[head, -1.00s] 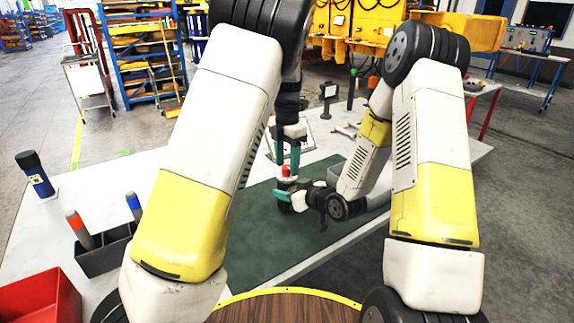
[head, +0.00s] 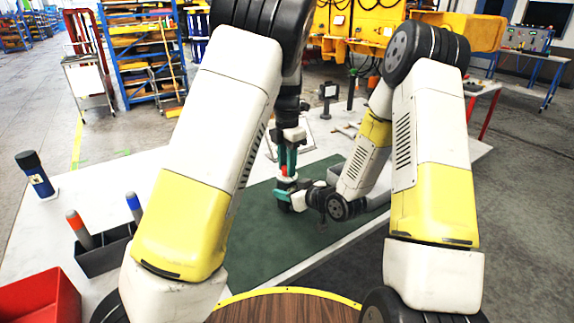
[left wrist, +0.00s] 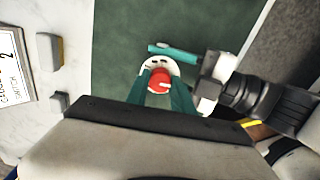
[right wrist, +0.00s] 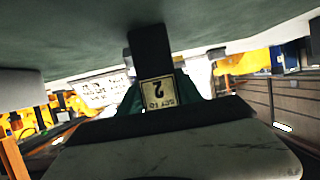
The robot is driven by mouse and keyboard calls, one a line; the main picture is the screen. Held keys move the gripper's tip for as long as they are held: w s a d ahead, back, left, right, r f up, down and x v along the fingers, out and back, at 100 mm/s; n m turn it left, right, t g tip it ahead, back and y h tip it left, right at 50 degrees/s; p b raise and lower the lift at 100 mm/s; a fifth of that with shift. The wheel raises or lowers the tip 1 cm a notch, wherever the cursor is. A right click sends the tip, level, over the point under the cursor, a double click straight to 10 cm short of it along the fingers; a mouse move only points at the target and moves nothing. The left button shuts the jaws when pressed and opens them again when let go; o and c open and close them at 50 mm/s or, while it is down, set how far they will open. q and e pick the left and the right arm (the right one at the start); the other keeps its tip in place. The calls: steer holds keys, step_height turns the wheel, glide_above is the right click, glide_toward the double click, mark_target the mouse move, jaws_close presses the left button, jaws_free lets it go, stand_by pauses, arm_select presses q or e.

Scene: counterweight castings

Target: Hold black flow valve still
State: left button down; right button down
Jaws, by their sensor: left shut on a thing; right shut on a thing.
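The black flow valve (right wrist: 150,50) stands on the green mat (head: 255,240), its dark body and pale label marked 2 showing in the right wrist view. Its red knob (left wrist: 159,80) sits on a white slotted collar (left wrist: 172,65) in the left wrist view. My left gripper (head: 287,168) comes down from above and is shut on the red knob, a teal finger on each side. My right gripper (head: 290,188) reaches in low from the right and is shut on the valve's body, below the knob. In the head view the grippers hide most of the valve.
A dark caddy (head: 100,262) with orange-topped and blue-topped tools, a red bin (head: 40,300) and a dark blue bottle (head: 36,175) are at the left. Small grey blocks (left wrist: 50,50) lie beside the mat. The mat's front part is clear.

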arm_select(q)
steer(key=m, duration=0.6)
steer(key=shift+a, duration=0.1)
steer(key=m, duration=0.5)
steer(key=shift+m, duration=0.3)
stand_by(0.4)
steer(key=c, duration=1.1)
jaws_free()
